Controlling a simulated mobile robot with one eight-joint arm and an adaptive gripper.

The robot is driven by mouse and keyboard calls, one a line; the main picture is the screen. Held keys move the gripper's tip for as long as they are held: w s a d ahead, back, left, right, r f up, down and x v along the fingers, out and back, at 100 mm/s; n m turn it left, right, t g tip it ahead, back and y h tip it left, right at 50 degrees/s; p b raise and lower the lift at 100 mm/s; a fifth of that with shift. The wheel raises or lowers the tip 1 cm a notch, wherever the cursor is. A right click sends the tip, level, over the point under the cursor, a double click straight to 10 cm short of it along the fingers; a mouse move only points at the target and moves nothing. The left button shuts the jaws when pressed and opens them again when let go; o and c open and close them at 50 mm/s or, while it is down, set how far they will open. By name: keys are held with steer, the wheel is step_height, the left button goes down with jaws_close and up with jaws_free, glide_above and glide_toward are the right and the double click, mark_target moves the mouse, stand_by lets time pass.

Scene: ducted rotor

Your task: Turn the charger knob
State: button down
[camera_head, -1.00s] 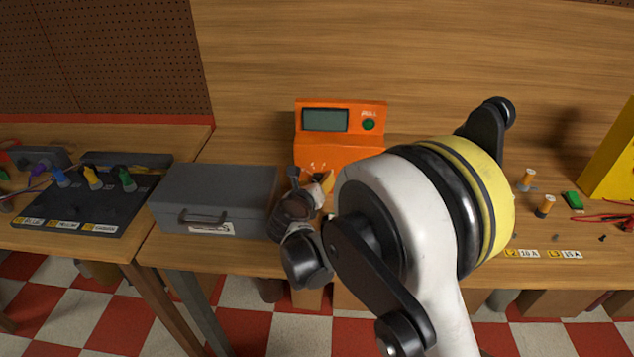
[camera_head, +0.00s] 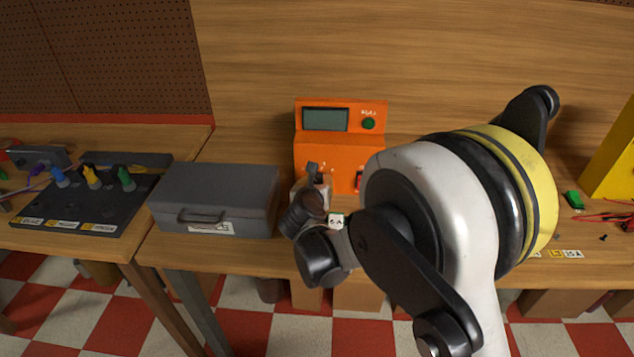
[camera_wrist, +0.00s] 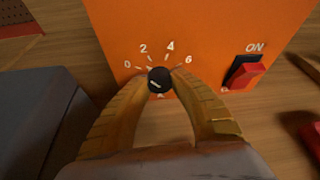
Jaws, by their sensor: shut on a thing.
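The orange charger (camera_head: 338,146) stands at the back of the bench, with a grey display and a green button (camera_head: 369,124) on its upper face. In the wrist view, its black charger knob (camera_wrist: 160,80) has a pale pointer mark and a printed dial from 0 to 6 around it. My gripper (camera_wrist: 161,84) is shut on the knob, with one yellowish finger on each side of it. In the head view my gripper (camera_head: 313,180) is at the charger's lower front, and my wrist hides the knob.
A red rocker switch (camera_wrist: 246,73) marked ON is right of the knob. A grey metal box (camera_head: 218,200) stands close to the left of my gripper. Small labels (camera_head: 565,254) and a green block (camera_head: 574,199) lie to the right. A dark board with coloured levers (camera_head: 85,200) is far left.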

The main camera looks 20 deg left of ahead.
steer(key=shift+d+f+m+y+b, duration=0.1)
steer(key=shift+m+y+b, duration=0.4)
steer(key=shift+m+y, duration=0.55)
steer(key=shift+m+g+y+b, duration=0.3)
steer(key=shift+m+y+b, duration=0.2)
steer(key=shift+m, duration=0.65)
steer(key=c, duration=1.1)
jaws_free()
steer(key=shift+o, duration=0.2)
steer(key=v, duration=1.2)
